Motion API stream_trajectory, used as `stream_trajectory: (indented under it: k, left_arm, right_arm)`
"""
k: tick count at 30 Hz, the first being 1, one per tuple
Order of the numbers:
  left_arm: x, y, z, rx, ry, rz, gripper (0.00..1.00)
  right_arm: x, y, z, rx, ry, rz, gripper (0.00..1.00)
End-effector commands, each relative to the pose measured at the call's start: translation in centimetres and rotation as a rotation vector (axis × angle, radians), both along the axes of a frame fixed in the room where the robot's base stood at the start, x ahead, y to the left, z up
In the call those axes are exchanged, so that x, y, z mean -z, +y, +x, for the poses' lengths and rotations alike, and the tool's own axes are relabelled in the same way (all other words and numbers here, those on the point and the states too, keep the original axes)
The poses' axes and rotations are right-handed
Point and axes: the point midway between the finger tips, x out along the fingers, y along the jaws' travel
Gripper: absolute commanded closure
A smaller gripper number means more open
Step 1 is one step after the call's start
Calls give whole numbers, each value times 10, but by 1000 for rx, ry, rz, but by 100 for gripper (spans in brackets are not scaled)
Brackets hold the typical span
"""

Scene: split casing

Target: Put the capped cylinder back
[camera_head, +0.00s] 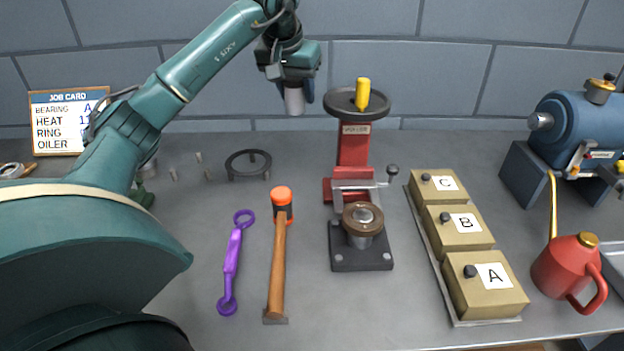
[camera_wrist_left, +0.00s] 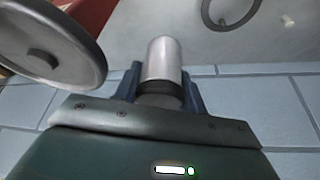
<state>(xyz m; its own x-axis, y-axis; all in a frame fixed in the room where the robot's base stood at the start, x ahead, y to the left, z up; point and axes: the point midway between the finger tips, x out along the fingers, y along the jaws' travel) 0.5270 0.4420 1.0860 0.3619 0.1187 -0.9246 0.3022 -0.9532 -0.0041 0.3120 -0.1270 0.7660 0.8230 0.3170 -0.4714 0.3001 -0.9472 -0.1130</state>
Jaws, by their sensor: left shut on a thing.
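My left gripper (camera_head: 295,92) is high in front of the back wall, left of the press handwheel. It is shut on a silver cylinder (camera_head: 294,101), which hangs below the fingers, well above the table. In the left wrist view the silver cylinder (camera_wrist_left: 164,62) sticks out from between the dark fingers (camera_wrist_left: 160,92), with a dark band at its gripped end. I cannot tell whether that band is its cap. My right gripper is not in view.
The red press (camera_head: 353,150) with its handwheel (camera_head: 340,101) stands close right of the gripper. A black ring stand (camera_head: 233,173), small pegs (camera_head: 199,157), purple wrench (camera_head: 232,262) and hammer (camera_head: 278,255) lie on the table. Boxes A, B, C (camera_head: 487,290) and a red oiler (camera_head: 567,265) stand right.

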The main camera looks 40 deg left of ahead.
Motion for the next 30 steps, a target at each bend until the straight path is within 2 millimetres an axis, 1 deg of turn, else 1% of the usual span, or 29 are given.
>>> stream_trajectory:
  k: [2, 5, 12, 15, 18, 25, 30]
  left_arm:
    - [12, 1, 0, 1, 3, 1, 86]
    - [35, 1, -1, 0, 5, 1, 86]
    - [99, 1, -1, 1, 6, 1, 86]
    - [120, 0, -1, 1, 4, 0, 86]
    - [133, 0, -1, 1, 2, 0, 86]
    - [150, 0, -1, 1, 2, 1, 86]
    - [174, 0, -1, 0, 2, -1, 86]
  right_arm:
    - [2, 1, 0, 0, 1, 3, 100]
    - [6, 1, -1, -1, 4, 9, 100]
    - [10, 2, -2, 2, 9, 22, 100]
    - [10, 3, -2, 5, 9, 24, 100]
    - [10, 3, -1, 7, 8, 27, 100]
    - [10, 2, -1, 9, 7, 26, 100]
    - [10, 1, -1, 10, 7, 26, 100]
